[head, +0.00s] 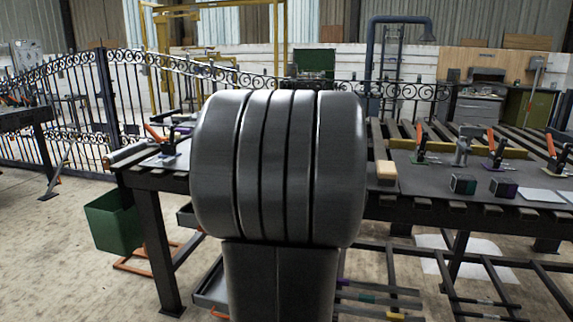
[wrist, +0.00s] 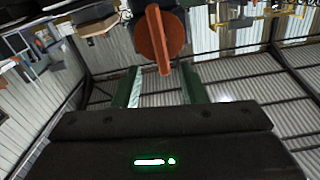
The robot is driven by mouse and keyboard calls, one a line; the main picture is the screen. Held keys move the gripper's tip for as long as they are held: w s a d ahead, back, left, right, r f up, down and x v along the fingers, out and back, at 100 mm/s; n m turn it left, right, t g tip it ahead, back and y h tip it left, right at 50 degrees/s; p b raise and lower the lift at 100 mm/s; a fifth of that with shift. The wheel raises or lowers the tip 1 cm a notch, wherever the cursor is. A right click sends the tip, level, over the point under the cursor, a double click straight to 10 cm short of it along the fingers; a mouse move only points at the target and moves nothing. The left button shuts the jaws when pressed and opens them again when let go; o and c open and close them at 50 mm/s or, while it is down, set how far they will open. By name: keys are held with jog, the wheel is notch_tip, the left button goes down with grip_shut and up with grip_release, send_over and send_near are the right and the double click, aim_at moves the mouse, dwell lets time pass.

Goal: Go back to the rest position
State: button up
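My gripper (wrist: 162,84) shows in the wrist view. Its two dark green fingers stand apart, with the ribbed metal wall visible in the gap and nothing held between them. A round orange-red piece with a narrow bar (wrist: 160,40) lies past the fingertips; I cannot tell what it is or how far off it is. The wrist view is tilted toward the building's walls and beams. In the head view, my own dark arm fills the middle, upright and folded close to the camera. My gripper is hidden there.
A dark slatted workbench (head: 430,203) runs behind my arm, carrying orange-handled clamps (head: 420,142), small dark blocks (head: 463,184) and a tan block (head: 386,170). A scrolled iron gate (head: 60,100) stands behind. A green bin (head: 112,220) sits left. Bare floor is open at lower left.

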jog(key=x, duration=0.9)
jog(key=shift+w+d, duration=0.1)
jog(key=shift+w, duration=0.15)
jog(key=v, duration=1.3)
jog(key=x, duration=1.3)
jog(key=shift+w, duration=0.15)
jog(key=shift+r+n+p, duration=0.2)
jog(key=shift+n+p, duration=0.6)
jog(key=shift+p, duration=0.2)
jog(key=n+p, duration=0.2)
jog(key=p, duration=0.1)
jog(key=n+p, duration=0.2)
jog(key=p, duration=0.1)
jog(key=shift+a+f+n, duration=0.1)
jog(key=shift+a+n, duration=0.15)
jog(key=shift+n, duration=0.15)
jog(key=shift+s+a, duration=0.1)
jog(key=shift+s, duration=0.1)
jog(key=v, duration=1.3)
jog(key=shift+b, duration=0.35)
